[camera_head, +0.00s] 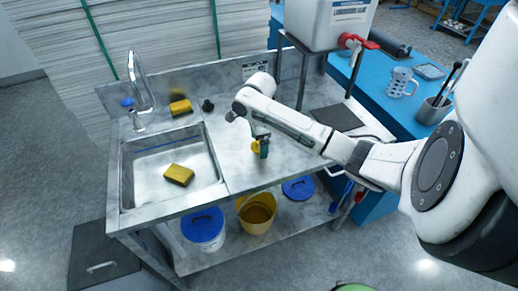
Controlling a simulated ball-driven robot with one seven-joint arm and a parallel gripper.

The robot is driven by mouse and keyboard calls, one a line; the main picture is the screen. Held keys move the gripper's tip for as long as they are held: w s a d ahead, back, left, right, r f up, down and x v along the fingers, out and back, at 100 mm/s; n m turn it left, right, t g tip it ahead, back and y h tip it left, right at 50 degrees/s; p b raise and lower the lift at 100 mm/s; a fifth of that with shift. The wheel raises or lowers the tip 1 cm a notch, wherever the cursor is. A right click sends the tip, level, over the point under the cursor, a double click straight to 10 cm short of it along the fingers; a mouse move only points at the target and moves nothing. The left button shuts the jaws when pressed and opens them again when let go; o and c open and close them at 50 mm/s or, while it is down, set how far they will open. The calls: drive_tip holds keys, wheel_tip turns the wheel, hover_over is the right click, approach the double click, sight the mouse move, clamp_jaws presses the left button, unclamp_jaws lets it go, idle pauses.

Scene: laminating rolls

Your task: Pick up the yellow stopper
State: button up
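A small yellow thing (255,147), which looks like the yellow stopper, shows low over the metal worktop right of the sink. My gripper (263,149) points down at the same spot, its dark fingertips right beside the yellow thing. My arm reaches in from the right and partly covers this area. The view is too small to tell whether the fingers are open or closed on the yellow thing, or whether it touches the worktop.
A sink (150,170) with a yellow sponge (179,174) is at left. Another sponge (180,107) and a black stopper-like piece (208,105) lie behind it. A white container (330,22) with a red tap stands at the back right. Buckets (203,228) sit below.

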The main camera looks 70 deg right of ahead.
drive_tip(key=shift+c, duration=0.2)
drive_tip(key=c, duration=1.1)
drive_tip(key=shift+r, duration=0.1)
